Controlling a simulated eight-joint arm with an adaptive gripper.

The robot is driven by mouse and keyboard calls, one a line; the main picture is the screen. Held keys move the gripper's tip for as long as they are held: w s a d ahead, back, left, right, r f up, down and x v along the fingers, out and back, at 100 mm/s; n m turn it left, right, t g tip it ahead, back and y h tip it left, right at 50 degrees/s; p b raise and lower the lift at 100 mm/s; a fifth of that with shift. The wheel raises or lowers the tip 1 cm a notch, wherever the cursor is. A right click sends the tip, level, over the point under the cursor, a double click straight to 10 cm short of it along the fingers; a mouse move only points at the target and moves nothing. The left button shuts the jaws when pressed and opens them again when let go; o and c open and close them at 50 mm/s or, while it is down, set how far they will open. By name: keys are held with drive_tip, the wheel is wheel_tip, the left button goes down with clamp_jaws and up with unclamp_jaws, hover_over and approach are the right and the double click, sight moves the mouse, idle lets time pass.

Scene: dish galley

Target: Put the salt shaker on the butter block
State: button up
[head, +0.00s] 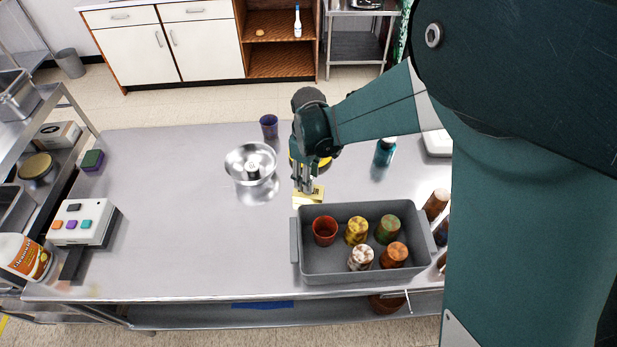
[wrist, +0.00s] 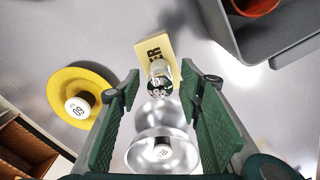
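The butter block (head: 315,197) is a pale yellow bar on the table, just behind the grey bin; its lettered top (wrist: 153,47) shows in the wrist view. The salt shaker (wrist: 160,78), clear with a metal cap, appears upright over the near part of the butter block and seems to rest on it. My gripper (wrist: 161,86) is open around the shaker, with a gap on each side between finger and shaker. In the head view my gripper (head: 306,187) is low over the butter, and the shaker is hard to make out there.
A grey bin (head: 297,262) with several cups stands close in front. A metal bowl (head: 238,162) is to the left, a yellow dish (wrist: 66,82) with a white-topped piece is close by, and a purple cup (head: 269,127) stands behind. The table's left middle is clear.

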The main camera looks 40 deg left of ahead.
drive_tip(key=shift+r, duration=0.1)
wheel_tip(320, 180, up, 12)
idle(0.8)
idle(0.6)
drive_tip(key=shift+d+r, duration=0.1)
